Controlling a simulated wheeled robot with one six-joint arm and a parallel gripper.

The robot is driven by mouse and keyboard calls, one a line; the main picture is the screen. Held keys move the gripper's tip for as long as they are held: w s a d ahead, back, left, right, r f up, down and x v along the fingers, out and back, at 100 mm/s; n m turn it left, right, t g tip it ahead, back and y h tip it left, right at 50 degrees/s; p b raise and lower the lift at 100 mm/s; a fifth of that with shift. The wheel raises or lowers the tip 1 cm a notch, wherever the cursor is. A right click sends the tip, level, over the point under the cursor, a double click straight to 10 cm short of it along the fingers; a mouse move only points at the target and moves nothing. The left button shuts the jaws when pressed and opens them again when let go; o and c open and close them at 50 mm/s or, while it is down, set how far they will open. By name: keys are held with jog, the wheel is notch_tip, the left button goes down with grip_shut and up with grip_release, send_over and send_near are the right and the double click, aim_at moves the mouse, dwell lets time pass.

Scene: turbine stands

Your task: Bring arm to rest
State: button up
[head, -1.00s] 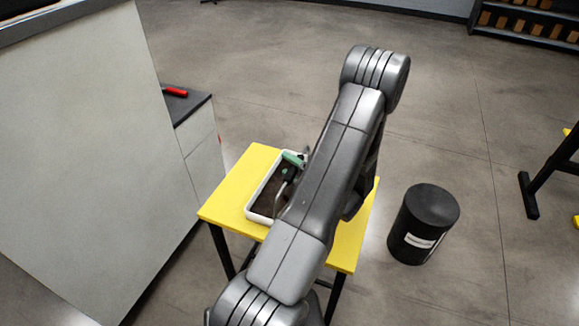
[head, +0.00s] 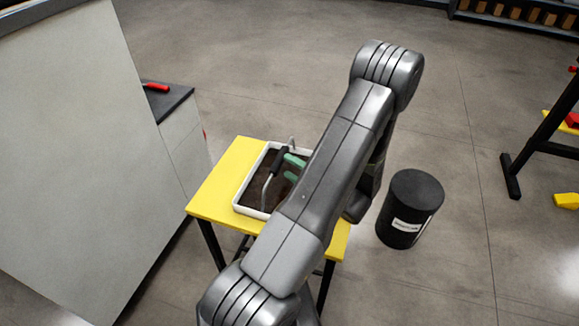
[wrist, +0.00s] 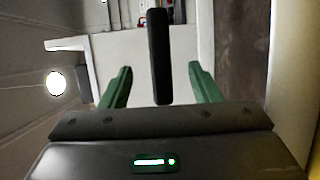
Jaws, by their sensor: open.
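My gripper (head: 287,167) has green fingers and is over the white-rimmed tray (head: 240,210) on the yellow stand, in the head view. The fingers are spread apart; in the wrist view my gripper (wrist: 160,70) shows a gap on each side of a black handle (wrist: 158,50). The handle is not clamped. In the head view the black handle (head: 280,160) belongs to a bent metal piece at the tray, just left of the fingertips. My arm hides the tray's right side.
The yellow stand (head: 212,190) is below my arm. A black labelled drum (head: 410,210) stands on the floor to its right. A large pale cabinet (head: 60,150) fills the left, with a red-handled tool (head: 155,87) on a dark top behind it. Open floor lies beyond.

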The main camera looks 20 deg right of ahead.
aim_at(283, 163)
jog(key=x, duration=0.6)
jog(key=shift+b, duration=0.35)
jog(key=shift+w+a, duration=0.3)
jog(key=shift+w, duration=0.15)
